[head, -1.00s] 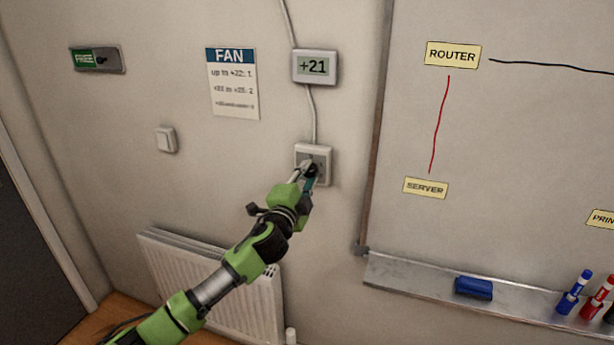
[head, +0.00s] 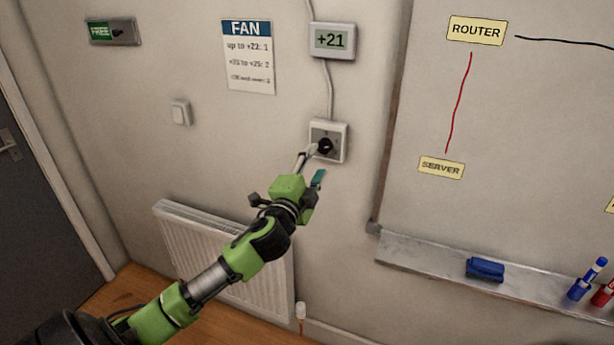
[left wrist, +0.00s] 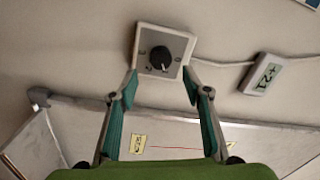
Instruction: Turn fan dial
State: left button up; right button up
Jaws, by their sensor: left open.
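The fan dial (head: 325,146) is a round black knob on a square grey-and-white wall plate (head: 341,155). My left gripper (head: 315,165) is open and empty just below and in front of the dial. In the left wrist view its two fingers (left wrist: 160,88) stand apart, short of the dial, with the knob between their lines. The display (head: 332,40) above reads +21. My right gripper is not in view.
A FAN notice (head: 249,56) reads "up to +22: 1" and "+23 to +25: 2"; its last line is blurred. A radiator (head: 225,255) stands below; a whiteboard (head: 530,150) is at right.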

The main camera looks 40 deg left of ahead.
pick_arm(q)
jog(key=v, duration=0.6)
dwell(0.4)
